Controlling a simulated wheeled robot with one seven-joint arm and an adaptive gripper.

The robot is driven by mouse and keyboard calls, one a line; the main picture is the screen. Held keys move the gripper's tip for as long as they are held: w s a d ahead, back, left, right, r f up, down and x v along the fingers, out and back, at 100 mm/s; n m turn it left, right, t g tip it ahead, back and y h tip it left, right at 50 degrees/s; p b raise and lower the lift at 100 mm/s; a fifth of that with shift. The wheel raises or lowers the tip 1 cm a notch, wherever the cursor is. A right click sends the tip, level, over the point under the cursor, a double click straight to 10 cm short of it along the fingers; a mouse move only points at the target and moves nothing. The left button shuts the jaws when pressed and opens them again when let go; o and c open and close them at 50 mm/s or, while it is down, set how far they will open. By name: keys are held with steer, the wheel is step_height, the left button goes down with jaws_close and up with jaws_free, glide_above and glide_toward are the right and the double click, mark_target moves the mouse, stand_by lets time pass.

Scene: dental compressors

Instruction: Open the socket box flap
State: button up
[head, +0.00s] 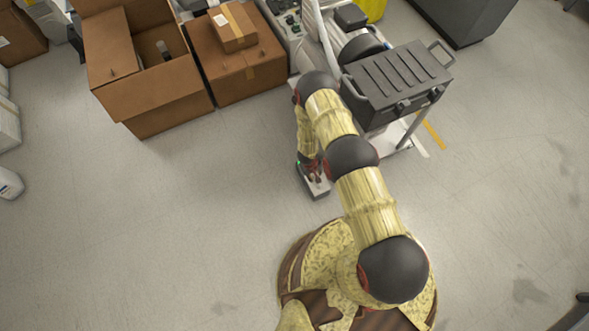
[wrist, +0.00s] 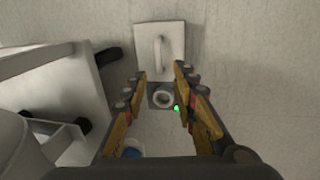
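The socket box (head: 317,187) is low by the floor below my arm, partly hidden by my gripper in the head view. In the wrist view its pale flap (wrist: 173,48) shows as a plate with a raised bar handle (wrist: 158,52). Nearer my gripper is a dark square face with a round pale socket ring (wrist: 162,98) in view, and a green light (wrist: 177,108). I cannot tell the flap's exact angle. Contact with the flap is not visible.
A wheeled stand (wrist: 58,95) is close at the left in the wrist view. A black case (head: 400,80) sits on a cart just right of my arm. Cardboard boxes (head: 150,75) stand at the back left.

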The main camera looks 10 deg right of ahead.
steer(key=s+a+m+g+y, duration=0.2)
steer(key=s+a+m, duration=0.1)
steer(key=s+a, duration=0.3)
steer(key=a+r+g+y, duration=0.1)
steer(key=a+r, duration=0.1)
steer(key=r, duration=0.8)
steer(key=a+r+g+y, duration=0.1)
steer(key=a+r, duration=0.1)
steer(key=r, duration=0.9)
steer(key=shift+a+r+m, duration=0.2)
steer(key=shift+r+m, duration=0.1)
steer(key=shift+m, duration=0.1)
